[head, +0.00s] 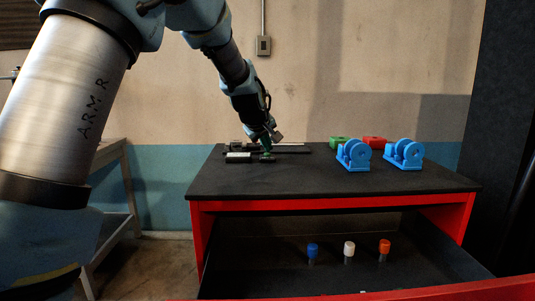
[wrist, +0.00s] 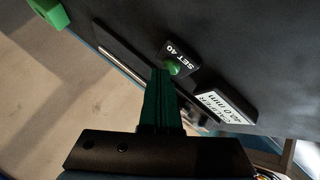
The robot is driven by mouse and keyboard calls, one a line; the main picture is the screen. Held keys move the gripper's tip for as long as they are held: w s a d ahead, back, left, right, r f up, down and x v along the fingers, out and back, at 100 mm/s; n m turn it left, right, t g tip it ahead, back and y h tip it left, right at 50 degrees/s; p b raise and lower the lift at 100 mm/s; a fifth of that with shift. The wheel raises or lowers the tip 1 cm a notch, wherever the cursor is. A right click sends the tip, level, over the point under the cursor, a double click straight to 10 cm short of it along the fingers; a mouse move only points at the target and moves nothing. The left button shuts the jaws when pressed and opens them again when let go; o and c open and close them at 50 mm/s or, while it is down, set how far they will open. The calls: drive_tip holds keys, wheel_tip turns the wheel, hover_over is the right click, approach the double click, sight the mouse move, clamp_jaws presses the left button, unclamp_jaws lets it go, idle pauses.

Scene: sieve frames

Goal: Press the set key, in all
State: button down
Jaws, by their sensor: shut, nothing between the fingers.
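The set key is a green round button (wrist: 178,66) on a small black block marked "SET 40" (wrist: 184,54), seen in the wrist view. Beside it is a black block with a white display (wrist: 222,109) lettered in mm. My gripper (wrist: 163,74), with green fingers, is shut and empty. Its tips are right at the green button; I cannot tell whether they touch it. In the head view my gripper (head: 268,148) points down at the tabletop's left part.
Two blue holders (head: 354,156) (head: 404,155), a green block (head: 338,142) and a red block (head: 374,142) stand on the right of the tabletop (head: 300,182). Below, an open drawer (head: 400,272) holds blue-, white- and orange-topped pieces. A long dark strip with a pale bar (wrist: 120,65) lies beside the key.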

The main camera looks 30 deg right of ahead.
drive_tip(key=shift+r, duration=0.1)
drive_tip(key=shift+r+p, duration=0.7)
drive_tip(key=shift+r, duration=0.05)
wheel_tip(320, 180, up, 5)
drive_tip(key=p, duration=0.3)
drive_tip(key=shift+p, duration=0.4)
drive_tip(key=shift+a, duration=0.1)
idle(0.4)
